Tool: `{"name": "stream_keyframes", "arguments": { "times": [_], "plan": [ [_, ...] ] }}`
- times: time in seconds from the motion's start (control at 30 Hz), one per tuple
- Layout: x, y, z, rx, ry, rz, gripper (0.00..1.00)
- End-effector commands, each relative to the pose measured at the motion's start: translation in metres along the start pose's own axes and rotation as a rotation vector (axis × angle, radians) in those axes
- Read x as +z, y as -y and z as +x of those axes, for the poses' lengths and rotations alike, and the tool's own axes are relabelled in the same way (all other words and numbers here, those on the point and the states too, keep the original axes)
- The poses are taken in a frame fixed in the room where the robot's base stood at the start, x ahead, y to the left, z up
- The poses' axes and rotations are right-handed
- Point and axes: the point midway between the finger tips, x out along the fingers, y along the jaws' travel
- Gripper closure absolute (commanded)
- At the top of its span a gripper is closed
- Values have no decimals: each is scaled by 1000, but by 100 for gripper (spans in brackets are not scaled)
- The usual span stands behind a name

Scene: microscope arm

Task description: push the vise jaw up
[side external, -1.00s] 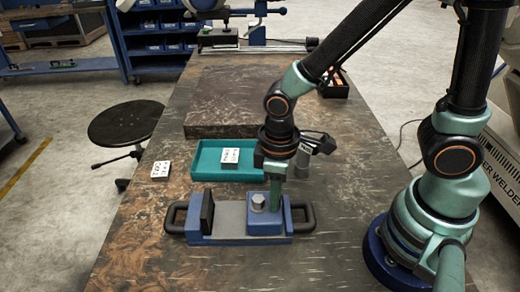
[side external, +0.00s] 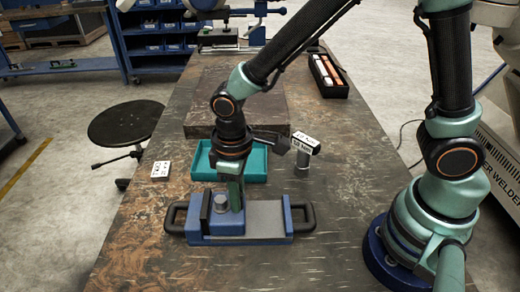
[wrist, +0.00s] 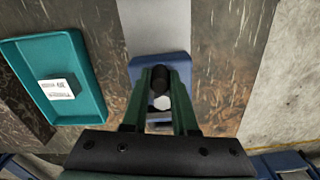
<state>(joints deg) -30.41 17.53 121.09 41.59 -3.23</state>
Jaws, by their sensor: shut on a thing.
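The blue vise (side external: 262,239) lies on the bench with a black handle at each end. Its sliding blue jaw (side external: 225,226), topped by a silver knob (side external: 221,200), stands at the left end of the grey bed, close to the dark fixed plate (side external: 206,207). I cannot tell whether they touch. My gripper (side external: 236,203) points down at the jaw top, by the knob, and is shut on the jaw. In the wrist view its green fingers (wrist: 162,88) flank a dark part and the silver knob, with the blue jaw (wrist: 146,66) behind.
A teal tray (side external: 256,178) sits just behind the vise; the wrist view shows a labelled block (wrist: 62,88) inside. A labelled block (side external: 160,170) lies at left. A dark box (side external: 328,76) is at the back right.

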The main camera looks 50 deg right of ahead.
Motion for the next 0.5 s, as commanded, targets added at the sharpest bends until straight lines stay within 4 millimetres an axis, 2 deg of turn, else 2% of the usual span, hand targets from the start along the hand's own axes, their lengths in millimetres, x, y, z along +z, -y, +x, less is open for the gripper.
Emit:
{"name": "stream_keyframes", "arguments": {
  "times": [0.3,0.33,0.4,0.5],
  "plan": [
    [-6,1,-1,1,-15,-3,100],
    [-6,1,-1,1,-15,-3,66],
    [-6,1,-1,1,-14,-3,43],
    [-4,1,-1,1,-11,-3,43]
  ]
}}
